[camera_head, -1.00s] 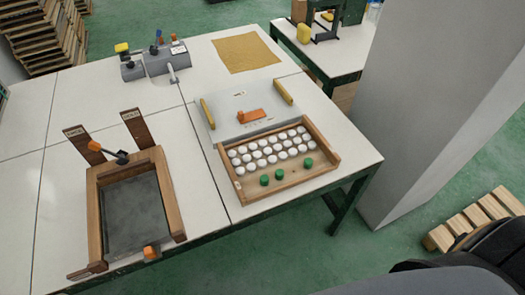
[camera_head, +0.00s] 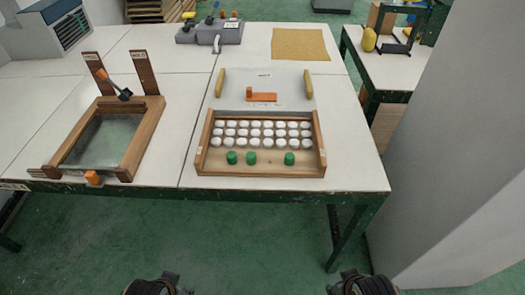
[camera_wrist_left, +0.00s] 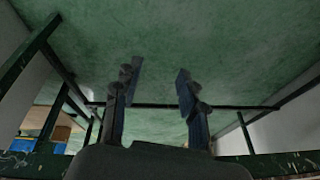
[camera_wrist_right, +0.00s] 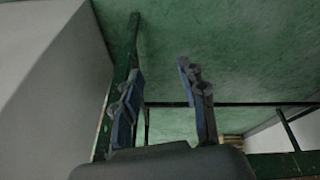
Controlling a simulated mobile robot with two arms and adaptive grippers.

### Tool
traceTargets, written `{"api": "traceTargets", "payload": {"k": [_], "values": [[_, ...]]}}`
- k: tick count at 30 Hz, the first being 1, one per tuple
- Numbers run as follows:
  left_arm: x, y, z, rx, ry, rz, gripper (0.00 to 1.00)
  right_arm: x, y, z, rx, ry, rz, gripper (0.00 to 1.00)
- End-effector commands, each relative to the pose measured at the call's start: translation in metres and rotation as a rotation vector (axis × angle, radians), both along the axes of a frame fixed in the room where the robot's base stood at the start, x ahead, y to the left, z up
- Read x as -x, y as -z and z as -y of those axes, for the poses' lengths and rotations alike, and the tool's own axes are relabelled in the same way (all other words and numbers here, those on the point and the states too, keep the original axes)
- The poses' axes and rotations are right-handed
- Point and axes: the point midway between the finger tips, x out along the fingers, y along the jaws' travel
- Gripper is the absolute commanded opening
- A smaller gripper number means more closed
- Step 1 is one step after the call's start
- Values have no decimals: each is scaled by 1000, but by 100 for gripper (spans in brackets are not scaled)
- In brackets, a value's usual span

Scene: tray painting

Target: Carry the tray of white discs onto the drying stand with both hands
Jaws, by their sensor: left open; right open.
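The wooden tray (camera_head: 200,158) lies on the white table in the head view. It holds rows of white discs (camera_head: 255,137) and several green round pieces near its front edge. I cannot tell for certain which thing is the drying stand. My left gripper (camera_wrist_left: 159,70) is open and empty in the left wrist view, with the green floor beyond it. My right gripper (camera_wrist_right: 160,70) is open and empty in the right wrist view. In the head view both grippers show only partly at the bottom edge, apart from the tray and in front of the table.
A wooden frame with two uprights (camera_head: 148,128) stands left of the tray. A pale board (camera_head: 285,88) with yellow side bars and an orange piece lies behind the tray. A grey device (camera_head: 205,36) and tan mat (camera_head: 300,44) are farther back. A grey pillar (camera_head: 440,150) stands right.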

Motion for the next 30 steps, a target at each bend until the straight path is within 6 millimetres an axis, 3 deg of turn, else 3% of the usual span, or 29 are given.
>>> {"api": "traceTargets", "payload": {"k": [3,8,14,18,24,30], "values": [[-25,-28,-16,-159,167,126,42,-25,-27,14,149,-157,133,42],[-63,-57,-34,-432,420,260,42,-62,-56,33,419,-400,270,42],[-119,-98,-44,-932,825,388,42,-116,-95,46,923,-791,385,42],[-158,-133,-29,-1415,1173,417,42,-153,-128,35,1407,-1129,380,42],[-187,-162,11,-2026,1547,348,42,-184,-159,-4,2010,-1499,268,42],[-194,-168,38,-2335,1700,276,42,-194,-168,-30,2312,-1652,169,42]]}}
